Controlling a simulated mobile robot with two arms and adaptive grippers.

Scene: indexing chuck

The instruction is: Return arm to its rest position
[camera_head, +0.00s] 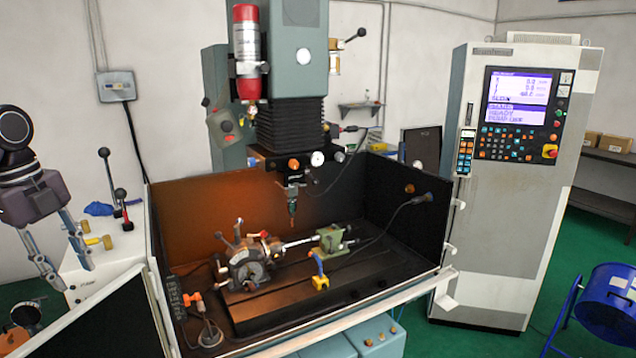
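My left gripper (72,272) is at the left edge of the head view, with its two fingers spread apart and pointing down. Nothing shows between the fingers. It is outside the machine's enclosure, in front of a white cabinet (95,288) with levers. The indexing chuck (248,265) sits on the dark machine table (285,300), left of the middle of the enclosure. A workpiece bar (300,243) runs from it toward a green tailstock (331,239). My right gripper is not in view.
The milling head (290,120) hangs over the enclosure, its tool above the table. Dark enclosure walls (200,215) surround the table. A control cabinet (500,215) with a lit screen stands at right. A blue fan (608,305) stands on the green floor at lower right.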

